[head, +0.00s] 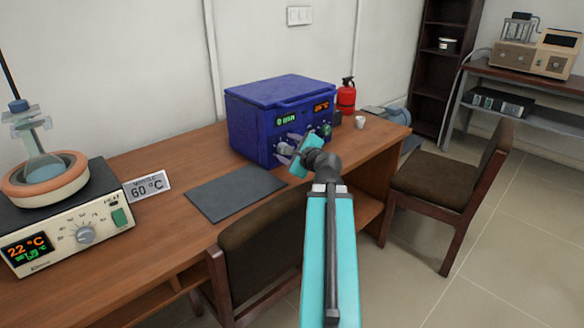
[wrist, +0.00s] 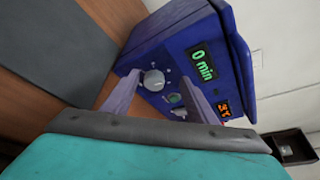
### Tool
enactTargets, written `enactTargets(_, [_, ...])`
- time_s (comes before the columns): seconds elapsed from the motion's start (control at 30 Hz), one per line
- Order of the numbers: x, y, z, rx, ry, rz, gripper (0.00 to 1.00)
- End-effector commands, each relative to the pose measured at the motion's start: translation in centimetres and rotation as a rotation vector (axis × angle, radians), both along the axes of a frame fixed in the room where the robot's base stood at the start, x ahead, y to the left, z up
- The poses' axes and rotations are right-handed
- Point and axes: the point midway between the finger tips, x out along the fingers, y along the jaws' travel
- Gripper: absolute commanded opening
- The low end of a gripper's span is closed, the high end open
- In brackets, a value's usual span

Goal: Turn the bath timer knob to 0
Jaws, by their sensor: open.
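The blue bath (head: 255,115) stands on the wooden desk against the wall. Its green display (wrist: 203,65) reads "0 min" in the wrist view. The grey round timer knob (wrist: 153,80) sits on the front panel on the same side as this display. My gripper (head: 287,148) is at the bath's front and hides part of the panel in the head view. In the wrist view my gripper (wrist: 164,82) is open, its two fingers spread with the knob between them in the picture. I cannot tell whether either finger touches it.
A second knob (wrist: 179,112), a green button (wrist: 174,99) and an orange display (wrist: 223,108) are on the same panel. A dark mat (head: 235,193) lies in front. A chair (head: 262,250) is tucked at the desk. A white cup (head: 360,122) and red extinguisher (head: 346,96) stand right.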

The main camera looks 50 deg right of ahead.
Motion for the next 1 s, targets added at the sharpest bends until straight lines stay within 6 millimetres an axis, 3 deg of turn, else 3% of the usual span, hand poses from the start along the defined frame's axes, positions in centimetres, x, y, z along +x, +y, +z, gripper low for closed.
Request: enactTargets(1.0, [-1.5, 1.2, -0.2, -0.001, 0.001, -0.005, 0.53])
